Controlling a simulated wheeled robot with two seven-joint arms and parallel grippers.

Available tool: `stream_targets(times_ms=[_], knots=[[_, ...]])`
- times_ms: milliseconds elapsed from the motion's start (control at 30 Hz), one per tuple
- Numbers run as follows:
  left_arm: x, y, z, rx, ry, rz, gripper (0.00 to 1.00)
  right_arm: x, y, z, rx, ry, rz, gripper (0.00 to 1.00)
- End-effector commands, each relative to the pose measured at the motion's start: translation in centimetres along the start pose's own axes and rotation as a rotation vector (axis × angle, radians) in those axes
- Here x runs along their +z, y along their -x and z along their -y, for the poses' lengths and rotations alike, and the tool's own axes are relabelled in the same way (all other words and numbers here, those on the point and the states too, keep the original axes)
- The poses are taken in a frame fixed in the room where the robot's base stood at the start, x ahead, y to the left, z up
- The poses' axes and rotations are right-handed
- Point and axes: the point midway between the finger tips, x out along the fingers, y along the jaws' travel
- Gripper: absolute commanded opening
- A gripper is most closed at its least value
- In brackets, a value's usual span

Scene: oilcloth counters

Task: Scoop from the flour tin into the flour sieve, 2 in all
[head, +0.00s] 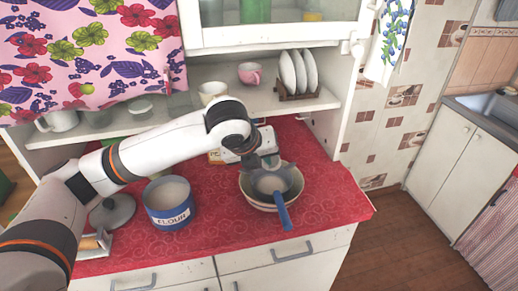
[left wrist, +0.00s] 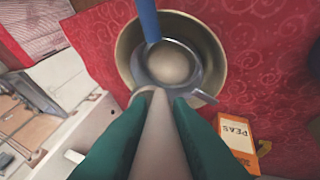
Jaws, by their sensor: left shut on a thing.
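The blue flour tin (head: 169,217), labelled FLOUR, stands open on the red counter with pale flour inside. The flour sieve with its blue handle (head: 283,218) rests over a cream bowl (head: 258,205) right of the tin. In the left wrist view the sieve (left wrist: 190,72) holds a round pale patch that looks like flour. My left gripper (head: 268,160) is over the far side of the sieve. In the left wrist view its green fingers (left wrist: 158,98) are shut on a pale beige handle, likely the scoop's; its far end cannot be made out. My right gripper is out of view.
A peas packet (left wrist: 238,130) lies beside the bowl. A grey round object (head: 112,212) and a small box (head: 93,245) are left of the tin. A shelf with a plate rack (head: 298,95), pink cup (head: 250,73) and other cups is behind. The counter's front right is clear.

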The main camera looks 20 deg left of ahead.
Motion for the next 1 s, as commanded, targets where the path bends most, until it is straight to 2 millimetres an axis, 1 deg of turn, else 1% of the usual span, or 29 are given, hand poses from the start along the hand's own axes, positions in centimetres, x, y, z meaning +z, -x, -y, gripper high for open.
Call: stream_targets(times_ms=[33,133,233,367,500,600,767,1000], knots=[[-0.8,0.9,-0.6,-0.018,0.003,0.029,0.0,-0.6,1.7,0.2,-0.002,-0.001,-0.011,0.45],[-1.8,1.4,-1.3,-0.075,0.003,0.114,0.0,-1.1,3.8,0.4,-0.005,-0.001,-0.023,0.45],[-2.6,1.6,-1.8,-0.138,0.002,0.207,0.0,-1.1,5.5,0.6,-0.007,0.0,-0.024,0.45],[-3.4,1.7,-2.4,-0.209,0.001,0.315,0.0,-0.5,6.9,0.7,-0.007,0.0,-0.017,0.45],[-4.1,1.7,-2.8,-0.27,0.001,0.402,0.0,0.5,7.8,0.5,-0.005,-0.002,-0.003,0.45],[-4.4,1.6,-2.9,-0.299,0.0,0.443,0.0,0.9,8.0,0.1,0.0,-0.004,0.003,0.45],[-4.5,1.6,-3.1,-0.323,-0.001,0.48,0.0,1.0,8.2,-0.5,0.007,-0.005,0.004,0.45],[-4.6,1.6,-3.0,-0.327,-0.002,0.487,0.0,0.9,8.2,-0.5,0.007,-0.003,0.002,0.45]])
